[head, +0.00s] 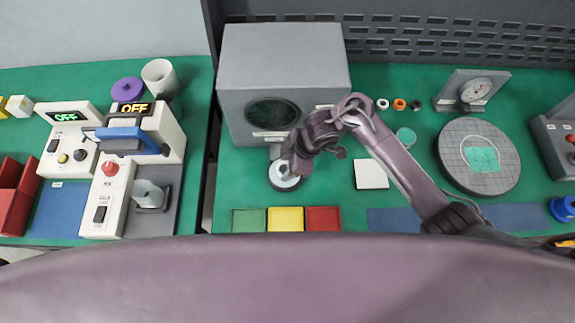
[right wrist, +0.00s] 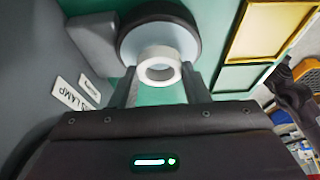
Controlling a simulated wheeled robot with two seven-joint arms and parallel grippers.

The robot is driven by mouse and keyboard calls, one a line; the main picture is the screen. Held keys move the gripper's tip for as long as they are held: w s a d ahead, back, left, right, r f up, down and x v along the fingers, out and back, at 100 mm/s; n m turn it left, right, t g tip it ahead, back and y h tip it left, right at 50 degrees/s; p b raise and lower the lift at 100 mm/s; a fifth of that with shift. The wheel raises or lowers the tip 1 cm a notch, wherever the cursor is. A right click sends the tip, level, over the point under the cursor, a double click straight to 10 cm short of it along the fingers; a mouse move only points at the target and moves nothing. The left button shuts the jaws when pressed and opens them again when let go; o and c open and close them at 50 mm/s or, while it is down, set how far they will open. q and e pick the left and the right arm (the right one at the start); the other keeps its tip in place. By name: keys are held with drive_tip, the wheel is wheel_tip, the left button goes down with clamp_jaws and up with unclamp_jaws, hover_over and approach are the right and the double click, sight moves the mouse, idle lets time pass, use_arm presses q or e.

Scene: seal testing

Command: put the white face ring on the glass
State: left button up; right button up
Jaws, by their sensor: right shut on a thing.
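The white face ring (right wrist: 159,68) is between the fingertips of my right gripper (right wrist: 160,88), which is shut on it in the right wrist view. The glass (right wrist: 135,45) is a pale blue disc in a dark round rim, behind the ring in that view. In the head view my right gripper (head: 294,165) is over the glass (head: 283,183), in front of the grey box, and hides part of it. I cannot tell whether the ring touches the glass. My left gripper is not in view.
The grey lamp box (head: 283,75) stands right behind the glass. Green (head: 249,220), yellow (head: 286,219) and red (head: 323,219) trays lie in front. A white square (head: 371,174) and small rings (head: 399,104) are to the right, with a round grey plate (head: 451,165) beyond.

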drive_tip(key=shift+f, duration=0.2)
drive_tip(key=shift+f, duration=0.15)
drive_tip(key=o, duration=1)
drive_tip(key=p+v, duration=0.3)
drive_tip(key=v, duration=0.9)
drive_tip(key=shift+p, duration=0.4)
